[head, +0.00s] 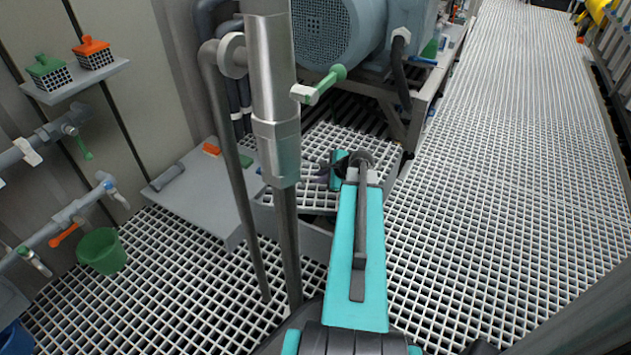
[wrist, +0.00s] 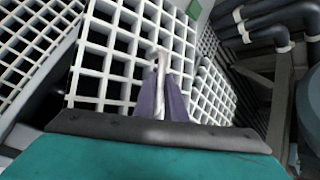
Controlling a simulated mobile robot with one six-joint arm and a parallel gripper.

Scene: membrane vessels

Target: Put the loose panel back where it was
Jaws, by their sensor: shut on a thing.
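The loose panel, a white square-mesh grating (head: 312,150), shows in the head view beyond the end of my teal arm, under the large blue-grey motor. In the wrist view the panel (wrist: 115,48) fills the middle and looks tilted against the gratings beside it. In the head view my gripper (head: 345,170) is partly hidden by my wrist. A dark gap shows along the panel's left side in the wrist view. I cannot tell whether the panel touches the floor.
A grey platform (head: 205,180) with an orange item lies left of the panel. A vertical steel pipe (head: 275,95) stands close to my arm. The blue-grey motor (head: 335,30) stands behind. A green bucket (head: 102,250) is at left. The grating walkway (head: 510,130) at right is clear.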

